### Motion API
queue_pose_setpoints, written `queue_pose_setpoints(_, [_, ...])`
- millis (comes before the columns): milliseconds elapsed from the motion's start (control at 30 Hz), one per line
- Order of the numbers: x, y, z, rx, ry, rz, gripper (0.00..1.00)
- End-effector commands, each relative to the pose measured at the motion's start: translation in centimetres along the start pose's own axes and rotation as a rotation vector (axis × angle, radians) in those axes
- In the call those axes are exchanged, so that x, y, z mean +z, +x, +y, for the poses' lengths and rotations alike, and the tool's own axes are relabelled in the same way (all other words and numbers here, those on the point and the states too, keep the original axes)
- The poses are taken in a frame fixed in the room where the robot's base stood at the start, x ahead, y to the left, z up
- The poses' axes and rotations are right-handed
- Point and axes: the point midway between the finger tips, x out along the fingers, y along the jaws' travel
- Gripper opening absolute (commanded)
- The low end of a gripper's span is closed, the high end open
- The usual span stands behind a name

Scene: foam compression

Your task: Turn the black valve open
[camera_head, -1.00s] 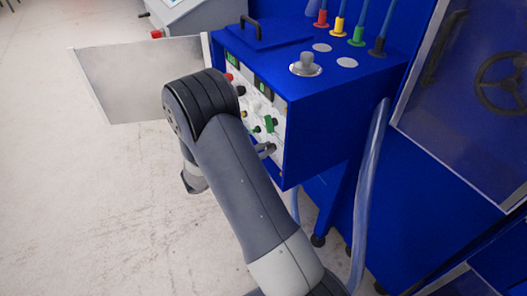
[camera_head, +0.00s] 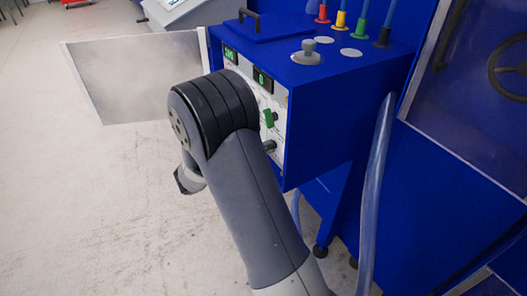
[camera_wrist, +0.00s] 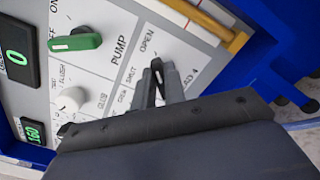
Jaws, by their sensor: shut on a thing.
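The black valve (camera_wrist: 157,66) shows in the wrist view as a small dark handle on the white panel, beside the printed words OPEN and SHUT. My gripper (camera_wrist: 159,76) is shut on it, with one grey finger on each side. The fingers hide part of the handle, so its exact angle is hard to tell. In the head view my arm covers much of the panel, and I cannot clearly make out the black valve there.
The panel belongs to a blue cabinet (camera_head: 325,110). An open clear door (camera_head: 130,82) stands at its left. A clear hose (camera_head: 373,190) hangs at the right.

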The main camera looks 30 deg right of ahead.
Motion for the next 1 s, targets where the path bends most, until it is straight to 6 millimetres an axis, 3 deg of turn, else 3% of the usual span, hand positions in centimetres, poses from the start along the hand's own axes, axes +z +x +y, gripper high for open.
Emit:
queue_pose_setpoints(333, [0.0, 0.0, -0.1, -0.002, 0.004, 0.001, 0.00])
queue_pose_setpoints(367, [0.0, 0.0, -0.1, -0.002, 0.004, 0.001, 0.14])
queue_pose_setpoints(600, [0.0, 0.0, 0.0, -0.001, 0.003, 0.000, 0.34])
queue_pose_setpoints(867, [0.0, -0.1, 0.0, 0.000, 0.003, 0.001, 0.34])
queue_pose_setpoints(1000, [-0.1, -1.5, 0.0, 0.003, 0.004, 0.002, 0.34])
